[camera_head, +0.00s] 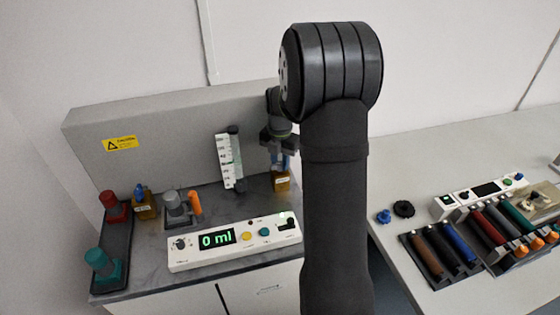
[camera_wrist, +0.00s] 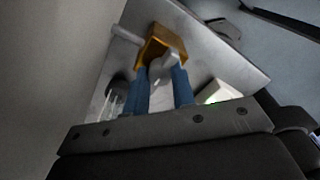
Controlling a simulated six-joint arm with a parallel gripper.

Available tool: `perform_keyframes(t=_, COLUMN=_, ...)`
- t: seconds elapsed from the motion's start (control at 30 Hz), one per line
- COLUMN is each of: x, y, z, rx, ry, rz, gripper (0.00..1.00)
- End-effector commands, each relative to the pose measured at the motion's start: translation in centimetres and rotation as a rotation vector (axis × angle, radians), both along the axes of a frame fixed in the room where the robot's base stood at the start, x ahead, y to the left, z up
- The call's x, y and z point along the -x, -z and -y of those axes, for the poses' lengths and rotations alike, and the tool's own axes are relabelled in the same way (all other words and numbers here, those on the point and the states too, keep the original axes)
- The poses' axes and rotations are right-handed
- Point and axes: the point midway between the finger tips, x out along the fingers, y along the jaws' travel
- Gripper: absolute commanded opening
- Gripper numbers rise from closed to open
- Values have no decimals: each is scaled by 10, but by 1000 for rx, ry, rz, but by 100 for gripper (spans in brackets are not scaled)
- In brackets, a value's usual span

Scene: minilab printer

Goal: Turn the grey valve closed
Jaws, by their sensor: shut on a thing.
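The grey valve (camera_wrist: 163,68) shows in the wrist view as a light grey handle on a brass-coloured block (camera_wrist: 162,44). The two blue fingers of my gripper (camera_wrist: 163,75) lie on either side of the handle and are shut on it. In the head view my gripper (camera_head: 280,160) points down onto the brass block (camera_head: 281,182) at the back right of the grey bench. The handle itself is mostly hidden there by the fingers, so I cannot tell its exact angle.
A graduated column (camera_head: 229,162) stands just left of my gripper. In front is a white panel (camera_head: 235,242) reading "0 ml". A brass block with a blue handle (camera_head: 140,190) and red (camera_head: 112,205) and teal (camera_head: 103,265) parts stand at left. Several cartridges lie on the right table.

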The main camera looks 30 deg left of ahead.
Motion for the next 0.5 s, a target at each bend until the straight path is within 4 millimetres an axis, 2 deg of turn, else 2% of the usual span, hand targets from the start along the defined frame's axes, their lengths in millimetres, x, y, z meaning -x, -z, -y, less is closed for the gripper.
perform_keyframes(t=0.3, x=0, y=0, z=0, rx=0, ry=-1, rz=0, gripper=0)
perform_keyframes(t=0.33, x=0, y=0, z=0, rx=0, ry=-1, rz=0, gripper=29)
perform_keyframes(t=0.4, x=0, y=0, z=0, rx=0, ry=-1, rz=0, gripper=43)
perform_keyframes(t=0.5, x=0, y=0, z=0, rx=0, ry=0, rz=0, gripper=45)
